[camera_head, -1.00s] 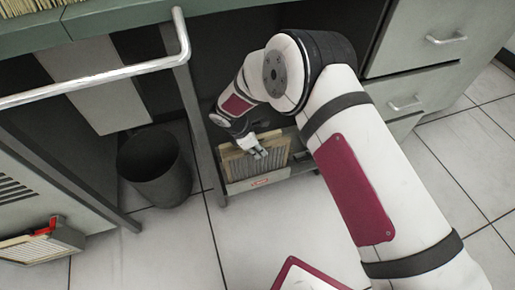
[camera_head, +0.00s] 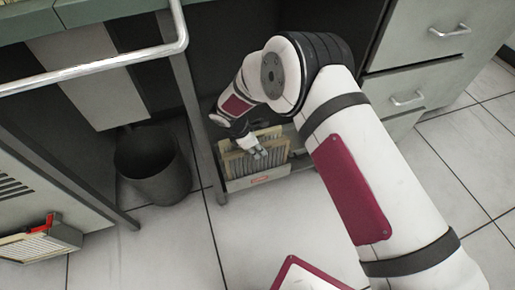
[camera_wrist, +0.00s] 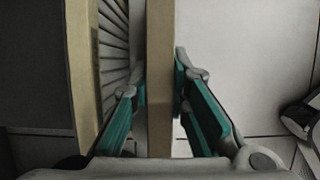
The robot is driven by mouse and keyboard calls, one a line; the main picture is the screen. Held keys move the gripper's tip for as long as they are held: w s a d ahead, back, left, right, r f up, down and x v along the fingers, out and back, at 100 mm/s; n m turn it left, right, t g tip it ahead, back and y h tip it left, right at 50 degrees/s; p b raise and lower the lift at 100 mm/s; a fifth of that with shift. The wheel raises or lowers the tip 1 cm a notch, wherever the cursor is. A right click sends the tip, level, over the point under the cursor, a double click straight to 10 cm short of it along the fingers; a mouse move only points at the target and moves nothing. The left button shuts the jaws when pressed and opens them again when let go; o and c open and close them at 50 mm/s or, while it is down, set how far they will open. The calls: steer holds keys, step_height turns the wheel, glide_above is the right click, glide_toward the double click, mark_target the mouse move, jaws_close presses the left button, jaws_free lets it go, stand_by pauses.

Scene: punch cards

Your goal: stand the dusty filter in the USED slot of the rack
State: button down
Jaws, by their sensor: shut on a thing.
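My gripper (camera_head: 258,153) is low under the desk at the rack (camera_head: 228,185), a low grey holder with a red label on its front. In the wrist view my gripper (camera_wrist: 160,92) has one teal-padded finger on each side of a tan-edged filter (camera_wrist: 160,40) and is shut on it. The held filter is upright, seen edge-on. A second tan-framed panel with grey pleats (camera_wrist: 82,70) stands to its left, with a gap between. In the head view the panels overlap at the rack, so I cannot tell how deep the held one sits or which slot it is over.
A dark bin (camera_head: 153,170) stands left of the rack, past a desk leg (camera_head: 192,100). A metal rail (camera_head: 100,68) crosses the upper left. Drawers (camera_head: 425,65) stand at right. A pale, red-clipped panel (camera_head: 40,245) sits lower left. The tiled floor in front is clear.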

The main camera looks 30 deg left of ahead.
steer(key=shift+f, duration=0.1)
steer(key=shift+f+b, duration=0.75)
steer(key=shift+f, duration=0.15)
steer(key=c, duration=1)
jaws_free()
steer(key=shift+o, duration=0.2)
steer(key=shift+r, duration=0.1)
steer(key=shift+r+p, duration=1.85)
steer(key=shift+r, duration=1.1)
